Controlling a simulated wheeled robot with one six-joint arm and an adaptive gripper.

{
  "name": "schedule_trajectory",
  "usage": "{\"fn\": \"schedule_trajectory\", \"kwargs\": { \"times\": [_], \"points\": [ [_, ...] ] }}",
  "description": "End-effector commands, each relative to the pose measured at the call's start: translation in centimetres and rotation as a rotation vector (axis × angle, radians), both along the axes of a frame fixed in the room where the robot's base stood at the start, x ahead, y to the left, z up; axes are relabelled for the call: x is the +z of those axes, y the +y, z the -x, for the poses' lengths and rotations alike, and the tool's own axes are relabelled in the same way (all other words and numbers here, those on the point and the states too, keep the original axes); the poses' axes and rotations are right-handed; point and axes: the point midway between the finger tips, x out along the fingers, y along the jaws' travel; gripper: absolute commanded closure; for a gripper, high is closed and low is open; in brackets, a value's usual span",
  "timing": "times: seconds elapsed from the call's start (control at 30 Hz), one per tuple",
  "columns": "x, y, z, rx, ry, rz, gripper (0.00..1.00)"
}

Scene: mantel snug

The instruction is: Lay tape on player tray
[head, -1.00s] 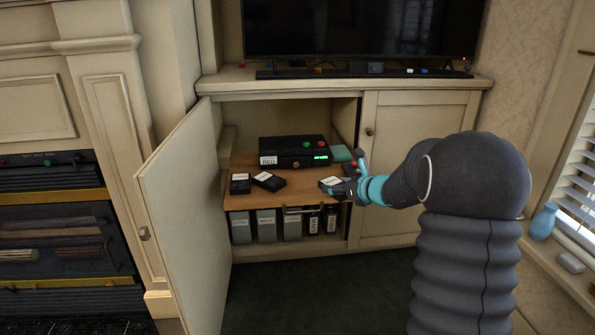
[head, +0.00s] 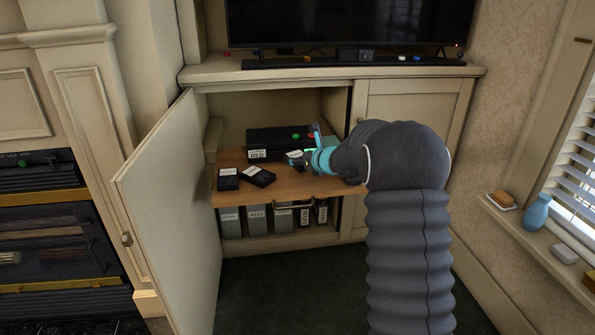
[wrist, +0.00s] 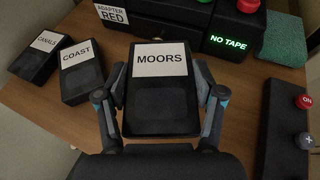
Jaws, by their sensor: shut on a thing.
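My gripper (wrist: 161,98) is shut on a black tape with a white MOORS label (wrist: 160,62), one finger on each side. In the head view my gripper (head: 308,158) holds this tape (head: 294,154) near the player's front, seemingly above the wooden shelf (head: 285,190). The black player (head: 272,137) stands at the back of the shelf. The wrist view shows its green NO TAPE display (wrist: 233,40) and an ADAPTER RED label (wrist: 113,14). I cannot make out a separate tray on the player.
Tapes labelled CANALS (wrist: 38,58) and COAST (wrist: 82,72) lie left of the held tape. A green cloth (wrist: 284,40) lies beside the player. A black control bar with a red ON button (wrist: 303,102) is at right. The cabinet door (head: 175,205) stands open; boxes (head: 256,220) stand below.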

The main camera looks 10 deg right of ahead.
Motion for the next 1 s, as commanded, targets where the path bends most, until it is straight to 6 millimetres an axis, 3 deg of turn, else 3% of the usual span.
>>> {"fn": "schedule_trajectory", "kwargs": {
  "times": [0.17, 0.47, 0.9, 0.93, 1.0],
  "points": [
    [-0.8, 0.7, -0.6, -0.001, 0.001, 0.001, 0.7],
    [-4.4, 0.7, -0.6, 0.0, 0.001, 0.0, 0.7],
    [-4.9, 0.7, -0.6, -0.001, 0.0, 0.001, 0.7],
    [-4.9, 0.7, -0.6, -0.001, 0.0, 0.001, 0.3],
    [-4.8, 0.7, -0.6, -0.001, 0.0, 0.001, 0.12]
  ]
}}
